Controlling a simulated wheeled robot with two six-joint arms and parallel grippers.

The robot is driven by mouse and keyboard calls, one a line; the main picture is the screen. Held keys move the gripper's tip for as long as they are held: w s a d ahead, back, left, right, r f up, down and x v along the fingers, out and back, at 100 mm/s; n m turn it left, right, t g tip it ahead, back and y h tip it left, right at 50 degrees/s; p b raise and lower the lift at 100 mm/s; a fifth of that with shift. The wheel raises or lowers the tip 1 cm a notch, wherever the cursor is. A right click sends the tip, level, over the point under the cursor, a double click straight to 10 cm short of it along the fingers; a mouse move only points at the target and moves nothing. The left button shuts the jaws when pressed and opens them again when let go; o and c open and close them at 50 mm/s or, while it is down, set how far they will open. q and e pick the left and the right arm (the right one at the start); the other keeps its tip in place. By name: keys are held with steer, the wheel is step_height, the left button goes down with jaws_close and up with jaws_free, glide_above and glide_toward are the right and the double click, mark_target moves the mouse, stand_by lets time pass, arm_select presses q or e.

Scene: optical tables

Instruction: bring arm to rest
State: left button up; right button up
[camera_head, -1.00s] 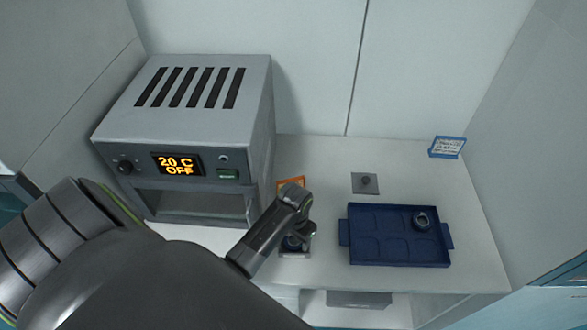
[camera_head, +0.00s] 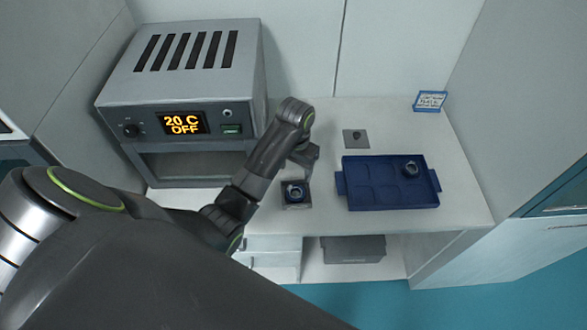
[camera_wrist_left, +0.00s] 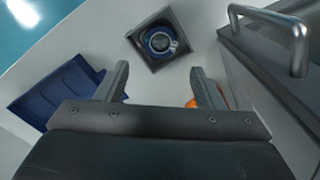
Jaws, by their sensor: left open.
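My left arm comes in from the left in the head view and reaches over the table beside the oven. Its gripper (camera_head: 306,156) hangs over the table, partly hidden by the wrist. In the left wrist view the two fingers (camera_wrist_left: 162,86) are apart with nothing between them. A small square holder (camera_head: 297,206) with a dark round ring-like part (camera_head: 295,192) in it stands in front of the gripper, apart from it. The holder (camera_wrist_left: 155,62) and the round part (camera_wrist_left: 160,41) also show beyond the fingertips in the wrist view. My right gripper is not in view.
A grey oven (camera_head: 185,80) reading "20 C OFF" stands at left; its handle (camera_wrist_left: 299,45) is close by in the wrist view. A blue tray (camera_head: 390,203) with one ring-like part (camera_head: 411,169), a grey plate (camera_head: 356,139) and a blue-framed sign (camera_head: 430,101) are at right.

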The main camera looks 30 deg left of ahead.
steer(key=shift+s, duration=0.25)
arm_select(q)
steer(key=s+a+f+t, duration=0.2)
steer(key=s+a+f, duration=0.1)
steer(key=s, duration=0.9)
steer(key=s+a+r+n+t+y, duration=0.1)
steer(key=s+r, duration=0.1)
steer(key=s, duration=0.6)
steer(key=s+a+r+t+y, duration=0.1)
steer(key=s+a+r, duration=0.15)
steer(key=s, duration=0.45)
step_height(320, 180, down, 31)
steer(key=g+b, duration=0.2)
steer(key=b, duration=0.6)
steer(key=s+f+b, duration=0.3)
steer(key=s+f, duration=0.4)
steer(key=f, duration=0.4)
steer(key=s+f+h+b, duration=0.1)
steer(key=s+f+b, duration=0.2)
steer(key=s+f, duration=0.5)
step_height(320, 180, down, 4)
steer(key=shift+s+d+f+g, duration=0.2)
steer(key=shift+s+d+g, duration=0.1)
steer(key=shift+d+g, duration=0.1)
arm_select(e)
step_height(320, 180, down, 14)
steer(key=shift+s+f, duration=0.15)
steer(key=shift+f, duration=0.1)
